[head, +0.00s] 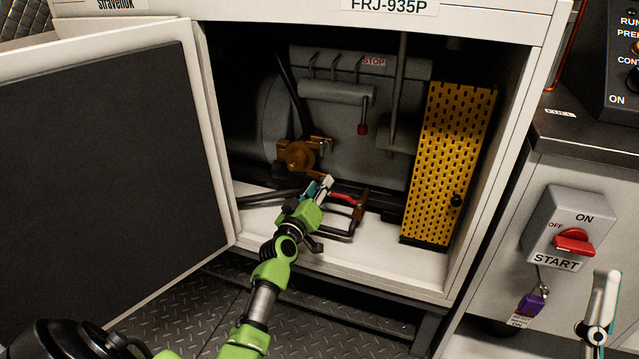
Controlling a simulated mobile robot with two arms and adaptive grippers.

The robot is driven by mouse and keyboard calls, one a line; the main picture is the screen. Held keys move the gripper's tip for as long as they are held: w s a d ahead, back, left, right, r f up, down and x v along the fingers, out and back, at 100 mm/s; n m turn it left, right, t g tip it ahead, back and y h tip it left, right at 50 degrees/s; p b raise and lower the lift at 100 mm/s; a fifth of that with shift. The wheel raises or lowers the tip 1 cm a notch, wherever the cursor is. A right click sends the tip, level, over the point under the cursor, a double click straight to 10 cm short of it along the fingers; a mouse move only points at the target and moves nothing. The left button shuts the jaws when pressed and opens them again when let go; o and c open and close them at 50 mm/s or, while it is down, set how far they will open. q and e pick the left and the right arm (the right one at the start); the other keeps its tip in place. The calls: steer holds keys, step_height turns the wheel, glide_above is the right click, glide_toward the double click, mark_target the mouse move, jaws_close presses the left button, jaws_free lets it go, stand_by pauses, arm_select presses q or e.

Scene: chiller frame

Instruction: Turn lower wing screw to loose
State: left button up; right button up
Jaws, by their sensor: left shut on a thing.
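My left gripper (325,183) reaches into the open cabinet from below. Its grey and teal fingers are shut on a small part just below the brass valve body (297,154). That part appears to be the lower wing screw, but the fingers hide most of it, and I cannot tell how it is turned. A brass projection on the valve's right side sits higher up, clear of the fingers. A grey-white piece with teal edges at the lower right looks like part of my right gripper (603,300); its jaw state is unclear.
A red-handled part (343,198) and a brass pipe fitting (359,206) sit close right of the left gripper. A yellow perforated panel (455,140) stands at the cabinet's right. The open door (100,170) flanks the left. A switch box (566,228) is outside right.

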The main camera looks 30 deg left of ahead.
arm_select(q)
steer(key=n+p, duration=0.1)
steer(key=n, duration=0.7)
steer(key=shift+a+f, duration=0.1)
steer(key=shift+n+p, duration=0.35)
steer(key=shift+n, duration=0.85)
arm_select(e)
steer(key=w+f+g+h, duration=0.2)
steer(key=w+f+g, duration=0.3)
steer(key=f, duration=0.3)
steer(key=shift+w+a+f, duration=0.2)
arm_select(q)
steer(key=shift+f, duration=0.1)
arm_select(e)
steer(key=shift+f, duration=0.1)
arm_select(q)
steer(key=o, duration=1.1)
steer(key=v, duration=1.2)
